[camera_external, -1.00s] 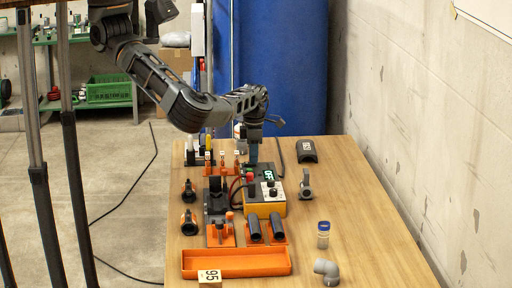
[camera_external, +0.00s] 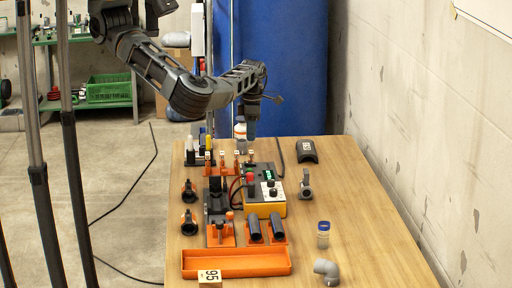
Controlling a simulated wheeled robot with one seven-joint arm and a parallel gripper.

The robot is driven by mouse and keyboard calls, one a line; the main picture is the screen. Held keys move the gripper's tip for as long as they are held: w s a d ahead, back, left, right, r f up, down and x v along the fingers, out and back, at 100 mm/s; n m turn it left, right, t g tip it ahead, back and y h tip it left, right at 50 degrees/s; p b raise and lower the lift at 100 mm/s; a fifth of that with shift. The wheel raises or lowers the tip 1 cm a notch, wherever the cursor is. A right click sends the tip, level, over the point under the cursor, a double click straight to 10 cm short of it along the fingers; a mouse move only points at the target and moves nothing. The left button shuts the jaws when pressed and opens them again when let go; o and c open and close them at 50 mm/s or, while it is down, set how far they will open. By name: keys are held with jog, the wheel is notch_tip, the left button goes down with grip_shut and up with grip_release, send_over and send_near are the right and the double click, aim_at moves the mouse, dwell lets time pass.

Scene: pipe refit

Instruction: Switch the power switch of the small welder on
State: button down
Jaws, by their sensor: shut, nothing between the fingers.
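The small welder (camera_external: 264,209) is a yellow box with a dark top, standing on the wooden table. Its top has a red knob (camera_external: 250,178), a light panel with dark knobs (camera_external: 270,190) and a small green-lit display (camera_external: 269,172). The display is too small to read now. I cannot make out the power switch or its position. My gripper (camera_external: 251,138) points down above the back end of the welder, apart from it. It is shut and empty.
An orange tray (camera_external: 236,263) lies at the front. Black clamps and orange holders with dark pipes (camera_external: 254,229) stand left and in front of the welder. A grey elbow (camera_external: 327,270), a blue-capped bottle (camera_external: 323,234) and a grey fitting (camera_external: 306,185) stand right. The right table side is mostly clear.

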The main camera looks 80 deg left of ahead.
notch_tip(320, 180, up, 6)
jog(key=shift+w+b, duration=0.15)
jog(key=shift+b, duration=0.15)
dwell(0.4)
